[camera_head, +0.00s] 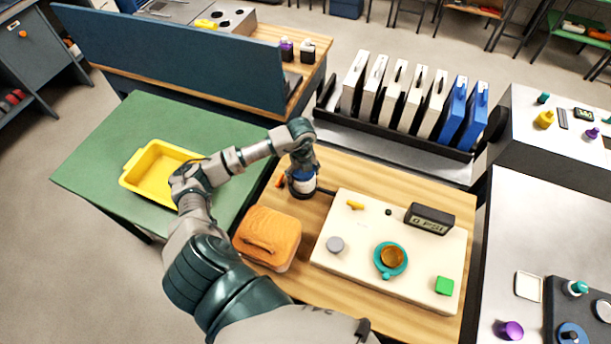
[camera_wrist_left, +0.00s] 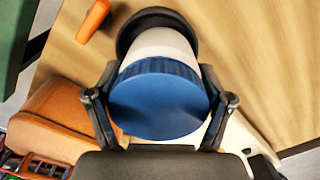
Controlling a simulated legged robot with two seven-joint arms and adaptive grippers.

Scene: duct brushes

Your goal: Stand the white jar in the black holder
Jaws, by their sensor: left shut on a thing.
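The white jar with a ribbed blue lid (camera_wrist_left: 160,100) fills the middle of the left wrist view, lid toward the camera. It also shows small in the head view, as a white and blue jar (camera_head: 303,184) on the wooden table. My left gripper (camera_head: 302,170) comes down over it from above and is shut on it, one finger on each side. The black round holder (camera_wrist_left: 128,30) shows behind the jar's far end, around its base. The jar hides much of the holder, so I cannot tell whether the jar rests fully in it. My right gripper is not in view.
An orange padded case (camera_head: 268,236) sits close in front of the jar. A cream panel (camera_head: 345,265) with a gauge and knobs lies to the right. A yellow tray (camera_head: 142,172) is on the green table (camera_head: 105,140) at left. A rack of upright cases (camera_head: 405,137) stands behind.

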